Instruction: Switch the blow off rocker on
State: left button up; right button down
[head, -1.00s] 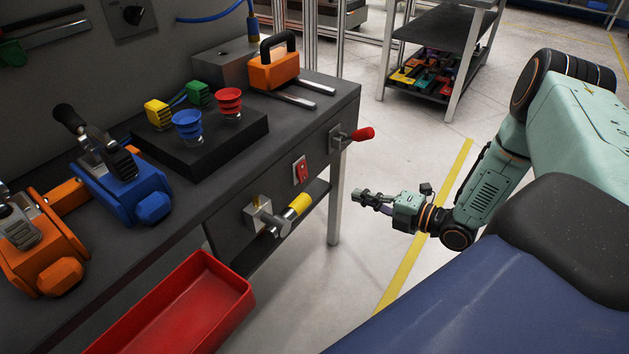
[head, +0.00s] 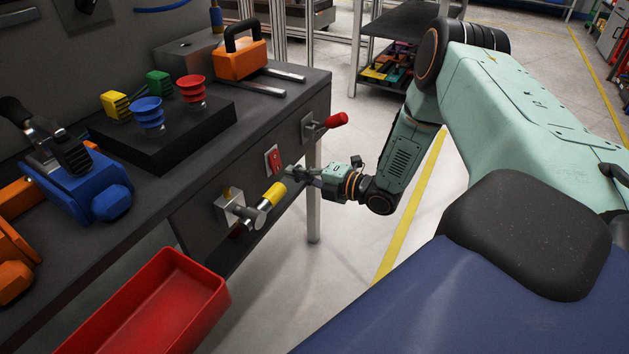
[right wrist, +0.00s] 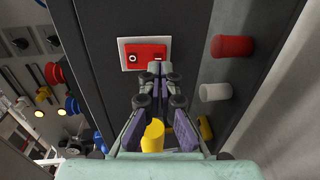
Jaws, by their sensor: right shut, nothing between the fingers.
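The blow off rocker (head: 273,160) is a red switch on a pale plate, set in the dark front panel of the bench. In the right wrist view the red rocker (right wrist: 146,55) shows a round white mark at its left end and a small mark at its right. My right gripper (head: 288,172) is shut and empty. Its fingertips (right wrist: 154,70) are at the lower edge of the rocker, right of centre; whether they touch it I cannot tell. My left gripper is not in view.
A yellow-ended valve handle (head: 274,193) sits just left of and below my right gripper. A red-knobbed lever (head: 337,120) sticks out to the right of the rocker. A red tray (head: 160,305) is at the lower left. Open floor lies right of the bench.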

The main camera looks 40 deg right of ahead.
aim_at(278, 169)
jog(key=shift+b+x, duration=0.3)
jog(key=shift+x, duration=0.7)
jog(key=shift+w, duration=0.25)
jog(key=shift+f, duration=0.1)
jog(key=shift+w+a+f+t+b, duration=0.25)
jog(key=shift+f+t+b, duration=0.15)
jog(key=shift+b, duration=0.8)
jog(key=shift+w+d+r, duration=0.1)
jog(key=shift+r, duration=0.1)
